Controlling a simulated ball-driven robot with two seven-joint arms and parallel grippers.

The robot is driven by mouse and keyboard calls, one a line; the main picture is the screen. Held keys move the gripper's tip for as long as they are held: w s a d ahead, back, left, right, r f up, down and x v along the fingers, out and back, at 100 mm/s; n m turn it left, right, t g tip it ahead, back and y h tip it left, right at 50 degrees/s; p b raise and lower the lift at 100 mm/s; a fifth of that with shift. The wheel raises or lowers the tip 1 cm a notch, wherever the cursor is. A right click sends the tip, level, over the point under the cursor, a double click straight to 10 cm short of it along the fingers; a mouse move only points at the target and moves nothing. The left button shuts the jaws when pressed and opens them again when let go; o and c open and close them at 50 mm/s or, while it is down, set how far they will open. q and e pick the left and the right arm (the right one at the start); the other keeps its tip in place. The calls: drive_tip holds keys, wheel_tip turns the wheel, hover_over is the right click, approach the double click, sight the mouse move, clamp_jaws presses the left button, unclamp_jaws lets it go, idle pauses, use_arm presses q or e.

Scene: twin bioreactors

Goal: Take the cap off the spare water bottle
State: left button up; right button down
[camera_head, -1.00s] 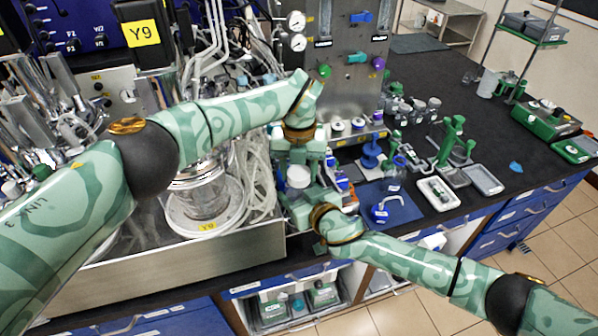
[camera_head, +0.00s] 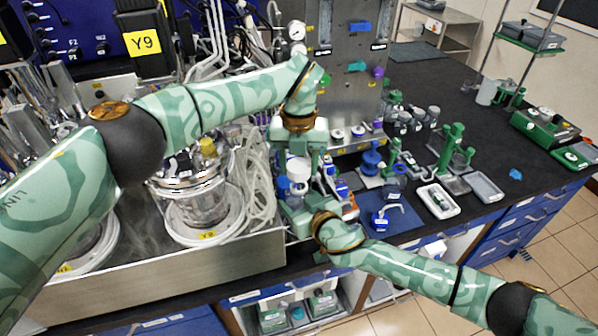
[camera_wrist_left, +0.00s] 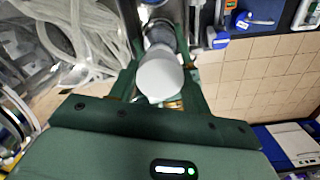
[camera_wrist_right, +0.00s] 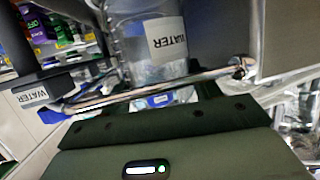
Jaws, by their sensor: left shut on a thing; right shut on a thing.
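My left gripper (camera_wrist_left: 158,85) is shut on a white cap (camera_wrist_left: 160,75), which also shows in the head view (camera_head: 298,168). My right gripper (camera_head: 297,203), lower down, is shut on the spare water bottle (camera_wrist_right: 150,45), a clear bottle with a white WATER label. In the head view, the cap sits above my right gripper, with a pale bluish patch below it. The bottle is mostly hidden there by my grippers. I cannot tell for sure whether the cap still touches the bottle's neck.
A glass vessel (camera_head: 203,205) with bundled tubing stands left, in a steel tray (camera_head: 190,270). A blue mat (camera_head: 402,217) lies to the right on the black bench. A metal bar (camera_wrist_right: 160,86) crosses close in front of the bottle in the right wrist view.

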drive_tip(key=shift+c, duration=1.3)
unclamp_jaws()
drive_tip(key=shift+d, duration=0.1)
drive_tip(key=shift+s, duration=0.1)
